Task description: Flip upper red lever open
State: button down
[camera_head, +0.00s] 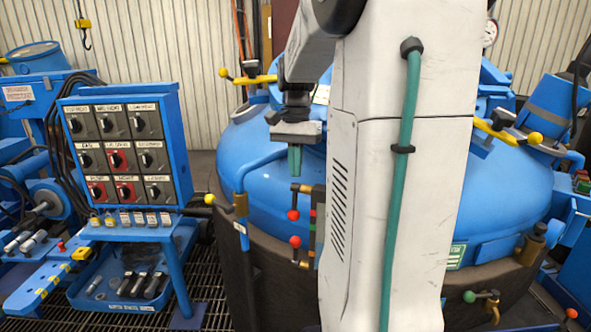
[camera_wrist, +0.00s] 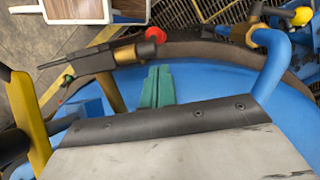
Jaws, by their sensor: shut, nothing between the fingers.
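The upper red lever (camera_head: 293,214) has a red ball that hangs below a short stem on a dark valve fitting at the front of the blue furnace lid. A second red-knobbed lever (camera_head: 295,241) sits just below, its ball at the top of its stem. My gripper (camera_head: 295,160), with green fingers, is shut and empty, pointing down above the upper lever and apart from it. In the wrist view the shut fingers (camera_wrist: 157,86) lie over the blue lid, near a red ball (camera_wrist: 155,34) beside a dark fitting. I cannot tell which lever that ball belongs to.
A blue pipe (camera_head: 245,172) with a yellow knob stands left of the levers. A switch panel (camera_head: 120,205) with several knobs is farther left. The blue lid (camera_head: 265,140) bulges behind my gripper. A yellow-handled clamp (camera_head: 250,79) is at its upper left.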

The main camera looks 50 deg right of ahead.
jog(key=s+a+r+n+h, duration=0.15)
jog(key=a+n, duration=0.45)
jog(key=a, duration=0.8)
jog(key=s+a+f+n+t, duration=0.1)
jog(key=s+a+f+n, duration=0.1)
jog(key=s+a+n, duration=0.2)
jog(key=s+a+f+n+t, duration=0.1)
jog(key=s+a+f+n, duration=0.1)
jog(key=s+a+n, duration=0.3)
jog(key=s+a, duration=0.1)
jog(key=a, duration=0.3)
jog(key=shift+s+a+f+t, duration=0.25)
jog(key=shift+a+t, duration=0.05)
jog(key=shift+a, duration=0.1)
